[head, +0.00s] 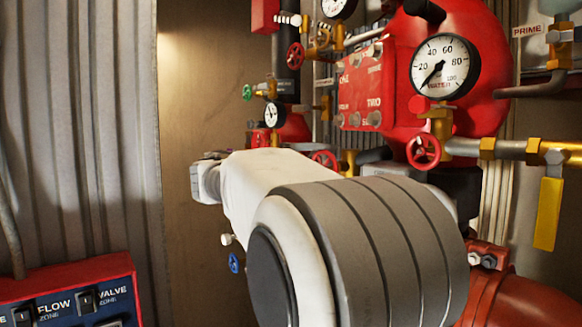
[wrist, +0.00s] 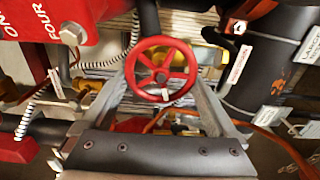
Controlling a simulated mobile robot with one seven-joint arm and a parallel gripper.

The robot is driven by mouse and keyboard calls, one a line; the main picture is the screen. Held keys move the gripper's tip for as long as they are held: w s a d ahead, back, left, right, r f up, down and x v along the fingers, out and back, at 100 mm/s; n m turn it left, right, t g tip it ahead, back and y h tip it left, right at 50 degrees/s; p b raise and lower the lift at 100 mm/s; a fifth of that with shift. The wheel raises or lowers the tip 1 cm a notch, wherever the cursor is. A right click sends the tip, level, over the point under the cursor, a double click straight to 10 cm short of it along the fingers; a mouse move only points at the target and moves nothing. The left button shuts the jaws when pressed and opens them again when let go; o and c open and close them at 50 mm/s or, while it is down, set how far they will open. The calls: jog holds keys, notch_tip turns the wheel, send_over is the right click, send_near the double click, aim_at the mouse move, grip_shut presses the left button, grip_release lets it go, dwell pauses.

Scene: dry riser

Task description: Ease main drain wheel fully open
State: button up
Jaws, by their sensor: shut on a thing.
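A red spoked handwheel (wrist: 163,69) is in the middle of the wrist view, with a small pale tag on its lower rim. My gripper (wrist: 162,62) is shut on this wheel, with one grey finger at each side of the rim. The wheel's name cannot be read, and how far it is turned cannot be told. In the head view my arm hides the gripper. Red handwheels show there at the centre (head: 322,160), partly behind my arm, and to the right (head: 423,152); I cannot tell which is held.
A red housing with a white-faced gauge (head: 444,67) stands at the right. A yellow lever (head: 547,213) hangs at the far right. A dark pipe (wrist: 265,65) and an orange cable (wrist: 285,150) lie right of the wheel. A control panel (head: 70,290) is at lower left.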

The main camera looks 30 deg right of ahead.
jog(key=o, duration=1)
jog(key=shift+a, duration=0.1)
jog(key=s+a+b, duration=0.1)
jog(key=a+b, duration=0.1)
jog(key=a, duration=1.5)
jog(key=shift+s+a, duration=0.15)
jog(key=shift+s, duration=0.05)
jog(key=shift+f, duration=0.1)
